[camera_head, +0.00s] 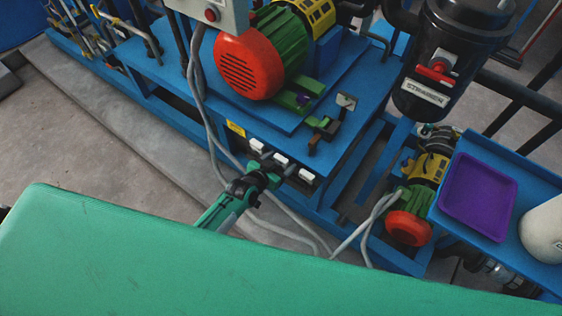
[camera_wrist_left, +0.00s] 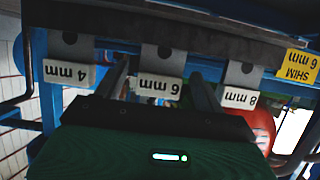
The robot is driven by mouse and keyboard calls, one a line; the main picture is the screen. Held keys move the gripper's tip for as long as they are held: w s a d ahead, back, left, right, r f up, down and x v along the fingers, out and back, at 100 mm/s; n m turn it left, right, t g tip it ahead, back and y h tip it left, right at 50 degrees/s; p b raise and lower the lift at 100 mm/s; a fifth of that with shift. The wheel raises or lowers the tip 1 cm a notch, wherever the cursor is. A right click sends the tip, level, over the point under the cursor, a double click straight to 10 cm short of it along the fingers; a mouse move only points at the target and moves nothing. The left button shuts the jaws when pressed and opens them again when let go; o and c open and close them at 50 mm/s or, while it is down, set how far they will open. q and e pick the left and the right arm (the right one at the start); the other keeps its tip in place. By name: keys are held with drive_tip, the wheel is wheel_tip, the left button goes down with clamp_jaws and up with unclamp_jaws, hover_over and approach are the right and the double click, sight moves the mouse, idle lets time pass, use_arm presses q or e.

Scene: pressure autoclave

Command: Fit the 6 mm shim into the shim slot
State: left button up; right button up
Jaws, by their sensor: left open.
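The 6 mm shim (camera_wrist_left: 162,60) is a grey tab with a white label, shown upside down in the left wrist view. It hangs between the 4 mm shim (camera_wrist_left: 70,48) and the 8 mm shim (camera_wrist_left: 242,76). In the head view, the middle white label (camera_head: 281,159) shows on the front of the blue frame. My left gripper (camera_wrist_left: 161,72) is open, its two dark fingers on either side of the 6 mm shim. In the head view my left gripper (camera_head: 264,168) is by the labels. I cannot make out the shim slot. My right gripper is not in view.
A yellow sign (camera_wrist_left: 299,65) reads "SHIM 6 mm". The red and green motor (camera_head: 250,66) stands on the blue skid above the shims. Grey hoses (camera_head: 207,105) hang close to my left gripper. A purple tray (camera_head: 479,195) lies at the right. A green surface (camera_head: 180,265) fills the foreground.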

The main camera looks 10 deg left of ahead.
use_arm(q)
drive_tip(key=shift+x, duration=1.45)
drive_tip(key=c, duration=1.1)
drive_tip(key=shift+c, duration=0.2)
drive_tip(key=shift+r, duration=0.1)
